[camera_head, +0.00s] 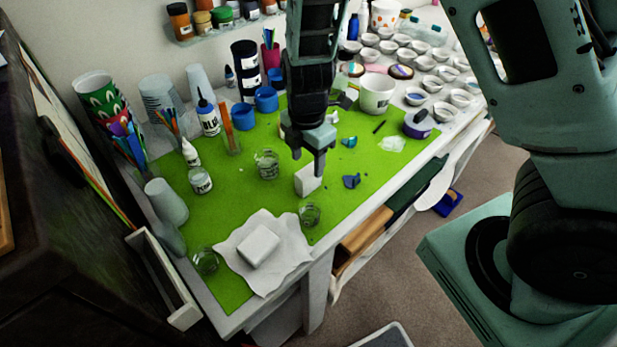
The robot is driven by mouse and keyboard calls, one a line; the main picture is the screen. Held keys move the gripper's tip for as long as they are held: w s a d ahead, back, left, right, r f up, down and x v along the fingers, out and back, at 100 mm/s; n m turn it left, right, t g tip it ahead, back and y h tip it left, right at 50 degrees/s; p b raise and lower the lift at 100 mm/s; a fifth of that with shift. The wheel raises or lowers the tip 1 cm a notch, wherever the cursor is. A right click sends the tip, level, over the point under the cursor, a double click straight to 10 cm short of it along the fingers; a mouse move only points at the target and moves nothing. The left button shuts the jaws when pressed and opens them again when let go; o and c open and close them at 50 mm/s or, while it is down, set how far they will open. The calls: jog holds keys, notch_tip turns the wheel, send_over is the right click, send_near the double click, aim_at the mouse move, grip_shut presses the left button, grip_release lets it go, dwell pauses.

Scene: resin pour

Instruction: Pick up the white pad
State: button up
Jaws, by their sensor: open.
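A small white block-like pad (307,180) stands on the green mat (225,173), just below my gripper in the picture. A second white block with rounded edges (258,246) lies on a crumpled white sheet (285,262) at the near corner of the table. I cannot tell from their looks which one is called the pad. My gripper (308,162) is open and empty, pointing down over the first block. One fingertip comes close to that block's top edge in the picture; I cannot tell whether they touch.
Clear glass jars (267,164), (309,215) stand close on both sides of the block. Blue scraps (351,181) lie to its right. A white mug (376,94), many small bowls, bottles and blue cups fill the back. The mat's left middle is fairly clear.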

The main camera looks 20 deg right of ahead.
aim_at(308, 170)
jog(key=f, duration=0.5)
jog(key=shift+s+p, duration=0.4)
jog(key=c, duration=1.1)
notch_tip(308, 170, up, 10)
